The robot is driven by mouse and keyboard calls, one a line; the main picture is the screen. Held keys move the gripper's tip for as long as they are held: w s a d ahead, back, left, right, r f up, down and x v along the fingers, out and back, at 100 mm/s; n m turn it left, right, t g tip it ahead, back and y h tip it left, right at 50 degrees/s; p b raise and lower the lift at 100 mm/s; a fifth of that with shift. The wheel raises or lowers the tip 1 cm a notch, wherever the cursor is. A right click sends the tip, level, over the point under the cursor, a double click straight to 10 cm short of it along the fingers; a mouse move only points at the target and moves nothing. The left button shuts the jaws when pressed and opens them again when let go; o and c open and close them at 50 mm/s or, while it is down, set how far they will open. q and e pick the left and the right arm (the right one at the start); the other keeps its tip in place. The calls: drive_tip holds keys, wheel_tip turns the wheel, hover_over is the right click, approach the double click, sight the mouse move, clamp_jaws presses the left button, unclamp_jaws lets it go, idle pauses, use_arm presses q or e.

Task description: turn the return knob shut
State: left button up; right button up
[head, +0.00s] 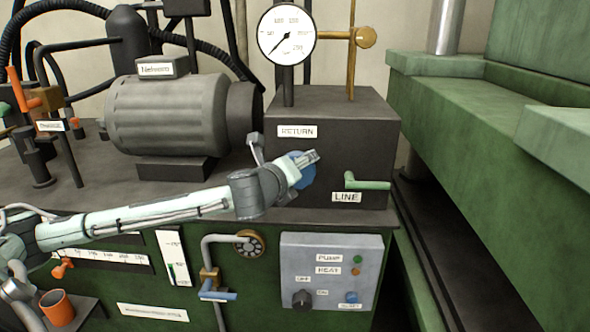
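The blue return knob (306,178) sits on the front of the dark block, just below the RETURN label (297,131). My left arm comes in from the left, and my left gripper (298,163) is at the knob, overlapping its left and upper part. The gripper hides part of the knob. I cannot tell whether its fingers are closed on the knob or only beside it. My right gripper is not in view.
A green LINE lever (368,183) points right on the same block. A pressure gauge (286,34) stands above. A control panel (331,271) and a blue-handled valve (217,295) are below. A green press (490,130) stands on the right; an orange cup (57,308) is lower left.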

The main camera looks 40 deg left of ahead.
use_arm(q)
drive_tip(key=shift+r+m, duration=0.1)
drive_tip(key=shift+m, duration=0.2)
idle(0.4)
drive_tip(key=o, duration=1.2)
drive_tip(key=shift+c, duration=0.2)
drive_tip(key=shift+s, duration=0.15)
drive_tip(key=v, duration=0.7)
drive_tip(key=shift+d+r, duration=0.1)
